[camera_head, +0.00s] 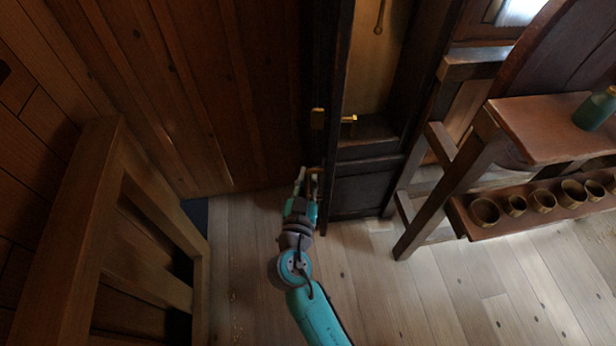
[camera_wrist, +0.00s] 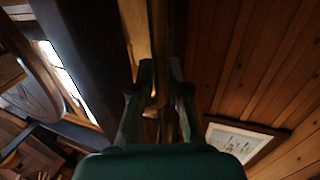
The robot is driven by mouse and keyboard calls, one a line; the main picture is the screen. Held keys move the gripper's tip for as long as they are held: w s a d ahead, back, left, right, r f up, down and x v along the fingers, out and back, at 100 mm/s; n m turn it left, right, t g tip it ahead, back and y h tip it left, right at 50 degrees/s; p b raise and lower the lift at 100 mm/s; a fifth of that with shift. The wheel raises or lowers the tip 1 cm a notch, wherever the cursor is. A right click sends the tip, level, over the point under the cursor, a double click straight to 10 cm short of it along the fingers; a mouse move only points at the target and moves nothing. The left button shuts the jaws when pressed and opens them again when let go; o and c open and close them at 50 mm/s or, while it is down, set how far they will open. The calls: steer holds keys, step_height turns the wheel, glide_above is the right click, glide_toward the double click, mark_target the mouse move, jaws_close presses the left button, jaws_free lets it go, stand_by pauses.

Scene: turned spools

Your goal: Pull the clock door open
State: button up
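The tall dark clock (camera_head: 367,180) stands at the top centre of the head view, its case front open and a pendulum (camera_head: 379,18) showing inside. Its dark door (camera_head: 337,90) is seen nearly edge-on, swung out from the case. Brass knobs show on the door's left (camera_head: 318,118) and right (camera_head: 349,120). My gripper (camera_head: 307,174) is near the door's lower left side, below the knobs in the picture. In the wrist view, its two fingers (camera_wrist: 162,75) are apart, with a narrow brown strip between them. I cannot tell whether they touch the door.
A wooden railing (camera_head: 105,200) stands at left. At right, a bench (camera_head: 550,125) carries a green bottle (camera_head: 594,108), with several cups on its lower shelf (camera_head: 560,208). Plank floor (camera_head: 370,290) is clear in front. A framed picture (camera_wrist: 240,140) shows in the wrist view.

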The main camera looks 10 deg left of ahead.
steer(key=shift+o, duration=1.1)
steer(key=s, duration=1.2)
steer(key=shift+a, duration=0.1)
